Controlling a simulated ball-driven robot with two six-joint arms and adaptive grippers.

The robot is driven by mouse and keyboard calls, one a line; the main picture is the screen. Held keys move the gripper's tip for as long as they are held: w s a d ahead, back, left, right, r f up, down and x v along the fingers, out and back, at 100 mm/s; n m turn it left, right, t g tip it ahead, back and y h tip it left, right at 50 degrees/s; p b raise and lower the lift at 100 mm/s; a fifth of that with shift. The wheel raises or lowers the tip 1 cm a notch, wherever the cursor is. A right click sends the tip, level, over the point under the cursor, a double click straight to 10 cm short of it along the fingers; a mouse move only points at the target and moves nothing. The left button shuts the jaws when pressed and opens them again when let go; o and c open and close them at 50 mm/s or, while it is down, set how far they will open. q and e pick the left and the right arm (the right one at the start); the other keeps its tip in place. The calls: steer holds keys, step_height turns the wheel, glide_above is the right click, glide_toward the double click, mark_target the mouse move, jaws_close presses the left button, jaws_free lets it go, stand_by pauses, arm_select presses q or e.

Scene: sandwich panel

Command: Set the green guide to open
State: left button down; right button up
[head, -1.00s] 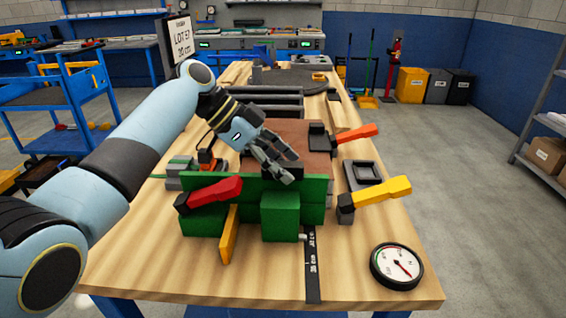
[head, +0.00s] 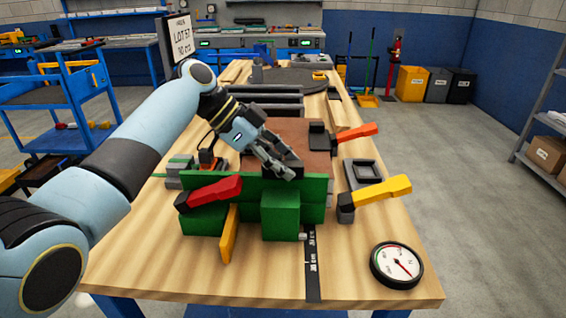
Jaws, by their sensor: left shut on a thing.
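The green guide (head: 312,186) is an upright green wall with a green block (head: 281,216) on its near side. It stands across the wooden table, in front of a brown panel (head: 318,165). My left gripper (head: 285,172) reaches down from the upper left to the guide's top edge, near its middle. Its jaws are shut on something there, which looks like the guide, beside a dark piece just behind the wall. The exact contact is partly hidden by the fingers. My right gripper is out of view.
A red handle (head: 216,191) and a yellow-orange bar (head: 229,236) are at the guide's left. Clamps with orange (head: 357,133) and yellow (head: 382,192) handles stand at the right. A round dial (head: 397,265) and black scale strip (head: 312,270) lie in front. The front left tabletop is clear.

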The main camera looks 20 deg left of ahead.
arm_select(q)
steer(key=s+d+p, duration=0.3)
steer(key=s+p, duration=0.3)
steer(key=s, duration=0.5)
steer(key=shift+p, duration=0.4)
steer(key=shift+d, duration=0.1)
steer(key=c, duration=1.1)
jaws_free()
steer(key=v, duration=1.2)
